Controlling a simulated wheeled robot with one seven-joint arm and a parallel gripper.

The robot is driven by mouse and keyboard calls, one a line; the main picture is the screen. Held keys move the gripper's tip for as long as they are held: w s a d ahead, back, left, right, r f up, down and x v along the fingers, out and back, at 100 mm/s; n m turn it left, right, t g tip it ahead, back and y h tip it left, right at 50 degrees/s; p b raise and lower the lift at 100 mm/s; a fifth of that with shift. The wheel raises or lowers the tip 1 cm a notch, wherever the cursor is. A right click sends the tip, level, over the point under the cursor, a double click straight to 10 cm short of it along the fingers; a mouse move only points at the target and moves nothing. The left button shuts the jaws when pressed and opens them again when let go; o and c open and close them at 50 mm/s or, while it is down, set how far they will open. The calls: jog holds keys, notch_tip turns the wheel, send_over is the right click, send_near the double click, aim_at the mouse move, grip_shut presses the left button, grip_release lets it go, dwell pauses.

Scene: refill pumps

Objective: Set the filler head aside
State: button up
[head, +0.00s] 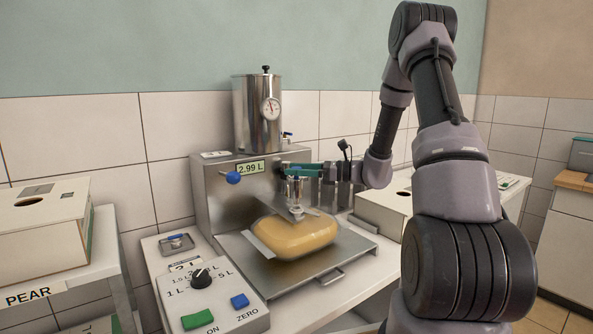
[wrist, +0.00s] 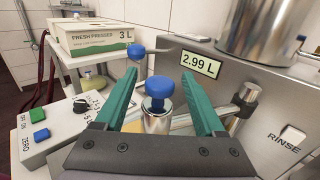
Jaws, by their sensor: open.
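The filler head (head: 296,191) is a short metal cylinder above the yellow bag (head: 295,236) at the front of the filling machine (head: 222,196). In the wrist view the filler head (wrist: 157,122) has a blue knob (wrist: 160,87) on top. My gripper (wrist: 161,75) is open, its two green fingers on either side of the blue knob with a gap on each side. In the head view my gripper (head: 300,170) reaches in from the right at the filler head's top. Whether the fingers touch it is hidden there.
A steel tank (head: 257,115) with a gauge stands on the machine, whose display reads 2.99 L. A control box (head: 207,297) with green and blue buttons is at front left. White boxes (head: 42,226) stand at both sides. A small metal holder (head: 176,242) lies left of the machine.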

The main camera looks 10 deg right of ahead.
jog(key=shift+c, duration=0.3)
grip_shut()
dwell(1.2)
